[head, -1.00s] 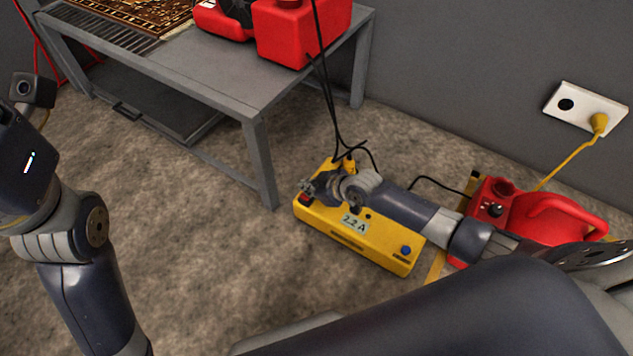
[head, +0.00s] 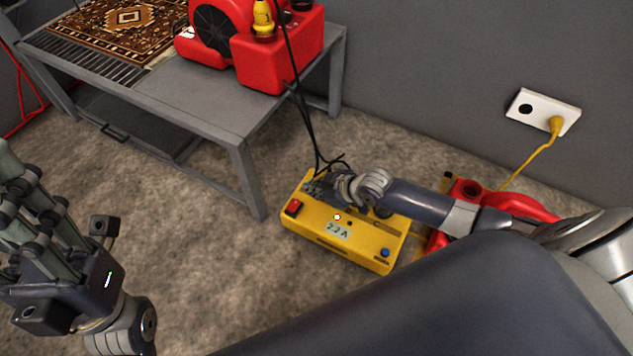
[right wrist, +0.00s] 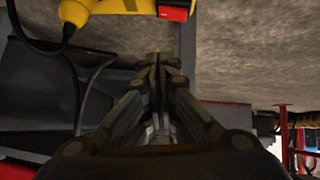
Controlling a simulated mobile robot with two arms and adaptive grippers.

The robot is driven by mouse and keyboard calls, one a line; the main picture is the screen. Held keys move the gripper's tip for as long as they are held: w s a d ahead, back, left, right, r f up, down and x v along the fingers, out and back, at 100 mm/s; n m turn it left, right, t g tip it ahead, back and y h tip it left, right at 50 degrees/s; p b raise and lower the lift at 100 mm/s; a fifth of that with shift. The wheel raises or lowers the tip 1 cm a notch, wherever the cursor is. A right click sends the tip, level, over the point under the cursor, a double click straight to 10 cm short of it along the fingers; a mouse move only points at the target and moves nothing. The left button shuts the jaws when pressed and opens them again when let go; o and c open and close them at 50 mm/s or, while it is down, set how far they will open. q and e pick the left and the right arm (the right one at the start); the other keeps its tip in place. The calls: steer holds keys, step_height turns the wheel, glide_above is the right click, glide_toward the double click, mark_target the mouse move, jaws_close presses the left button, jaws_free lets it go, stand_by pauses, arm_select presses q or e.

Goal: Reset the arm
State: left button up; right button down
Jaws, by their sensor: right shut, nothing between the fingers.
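My right gripper (head: 312,187) is shut and empty, over the back left part of a yellow box (head: 366,246) on the floor. It is behind and right of the box's red switch (head: 293,207). In the right wrist view its fingers (right wrist: 156,62) meet, with the yellow box (right wrist: 115,5) and red switch (right wrist: 174,13) at the top edge. I cannot tell whether it touches the box. My left gripper (head: 18,195) is at the left edge, fingers pointing up; its tips are partly cut off, so its opening is unclear.
A grey table (head: 200,97) carries a patterned rug (head: 128,24), a red blower (head: 213,28) and a red container (head: 277,62). Black cables hang to the yellow box. A red machine (head: 508,202) plugs into a wall socket (head: 541,110). The carpet left of the box is clear.

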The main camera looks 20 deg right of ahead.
steer(key=shift+s+d+r, duration=0.3)
steer(key=shift+r, duration=0.1)
stand_by(0.3)
